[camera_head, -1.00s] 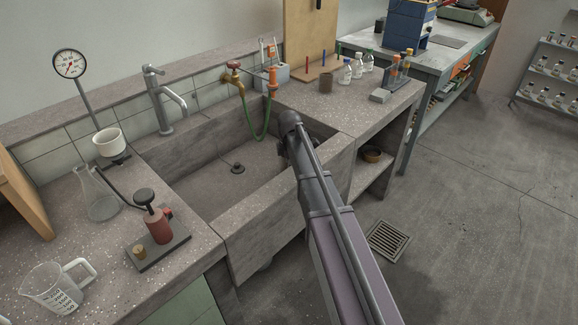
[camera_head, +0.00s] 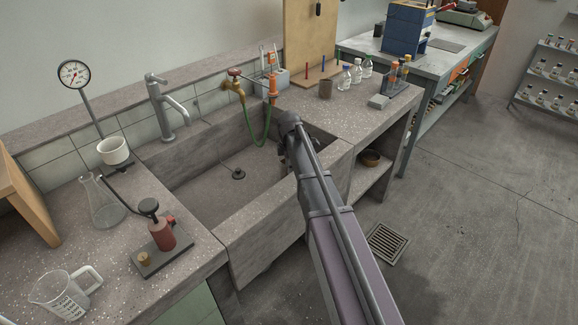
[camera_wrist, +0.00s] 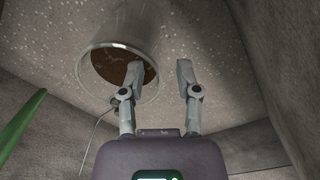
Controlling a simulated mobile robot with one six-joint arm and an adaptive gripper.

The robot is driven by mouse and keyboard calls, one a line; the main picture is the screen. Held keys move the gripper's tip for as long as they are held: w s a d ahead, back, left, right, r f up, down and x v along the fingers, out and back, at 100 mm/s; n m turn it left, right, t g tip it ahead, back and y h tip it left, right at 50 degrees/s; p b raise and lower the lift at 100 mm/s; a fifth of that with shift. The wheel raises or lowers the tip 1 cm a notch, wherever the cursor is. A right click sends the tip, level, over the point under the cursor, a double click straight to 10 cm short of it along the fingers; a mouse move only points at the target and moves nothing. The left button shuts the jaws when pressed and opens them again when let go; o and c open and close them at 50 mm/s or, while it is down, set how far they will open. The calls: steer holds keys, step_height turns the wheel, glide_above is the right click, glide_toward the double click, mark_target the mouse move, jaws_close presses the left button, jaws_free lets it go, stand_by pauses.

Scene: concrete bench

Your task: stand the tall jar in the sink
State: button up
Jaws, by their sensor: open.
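The tall jar (camera_wrist: 96,68) shows in the wrist view as a round, pale glass rim with brown inside. It seems to stand in the concrete sink (camera_wrist: 215,50), with its body running up the picture. My gripper (camera_wrist: 160,75) is open, its two grey fingers apart. The left finger overlaps the jar's mouth in the picture; I cannot tell whether it touches. The right finger is clear of the jar. In the head view, my gripper (camera_head: 284,155) is down at the right end of the sink (camera_head: 205,190), mostly behind my arm, and the jar is hidden.
A green hose (camera_head: 256,130) hangs from the brass tap (camera_head: 235,85) into the sink; it also shows in the wrist view (camera_wrist: 20,120). A steel faucet (camera_head: 168,105) stands behind the sink.

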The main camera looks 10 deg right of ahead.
step_height(320, 180, up, 9)
steer(key=p, duration=0.8)
steer(key=shift+r+p, duration=0.15)
steer(key=shift+p, duration=0.15)
steer(key=shift+s, duration=0.1)
